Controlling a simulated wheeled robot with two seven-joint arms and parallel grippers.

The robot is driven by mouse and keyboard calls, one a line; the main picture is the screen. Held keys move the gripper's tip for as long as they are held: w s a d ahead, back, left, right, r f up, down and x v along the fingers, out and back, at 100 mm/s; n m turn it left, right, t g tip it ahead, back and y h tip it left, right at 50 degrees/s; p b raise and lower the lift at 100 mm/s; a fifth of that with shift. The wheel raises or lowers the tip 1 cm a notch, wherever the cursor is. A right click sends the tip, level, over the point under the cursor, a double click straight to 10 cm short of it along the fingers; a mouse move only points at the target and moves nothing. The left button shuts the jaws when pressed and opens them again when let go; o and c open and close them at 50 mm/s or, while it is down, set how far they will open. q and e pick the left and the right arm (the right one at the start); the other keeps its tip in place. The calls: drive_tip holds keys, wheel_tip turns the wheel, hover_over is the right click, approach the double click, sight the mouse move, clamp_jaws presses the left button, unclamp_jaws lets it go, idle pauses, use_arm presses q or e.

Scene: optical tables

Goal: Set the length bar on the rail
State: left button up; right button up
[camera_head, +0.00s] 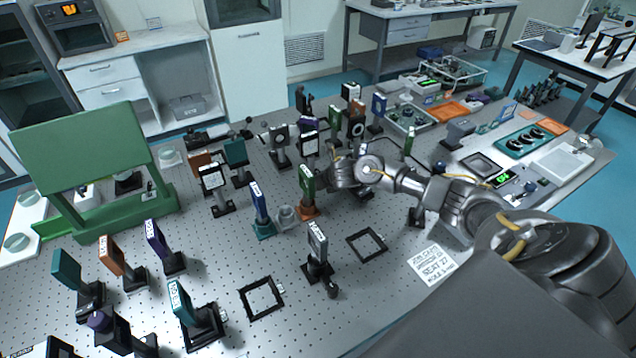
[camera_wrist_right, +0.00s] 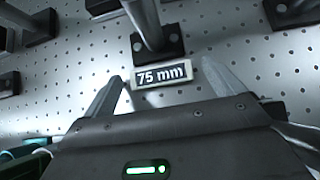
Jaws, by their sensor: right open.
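In the right wrist view a small block labelled "75 mm" (camera_wrist_right: 163,77) lies between the fingers of my right gripper (camera_wrist_right: 161,71). The fingers are apart, with gaps at both sides of the block. A dark post base (camera_wrist_right: 157,45) stands just beyond the block. In the head view my right gripper (camera_head: 333,178) is low over the perforated table among the mounts, and its fingertips are hard to make out. The block is hidden or too small to tell there. I cannot clearly identify the rail. My left gripper is not in view.
Upright optic mounts crowd the perforated table (camera_head: 225,265), including an orange-and-green one (camera_head: 307,190) close left of my right gripper. Square black frames (camera_head: 367,244) lie in front. A green board (camera_head: 85,150) stands at left. Trays and tools fill the right side.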

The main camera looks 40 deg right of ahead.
drive_tip(key=shift+w+f, duration=0.1)
drive_tip(key=c, duration=1.2)
drive_tip(key=shift+c, duration=0.2)
wheel_tip(320, 180, up, 10)
drive_tip(key=shift+b, duration=0.4)
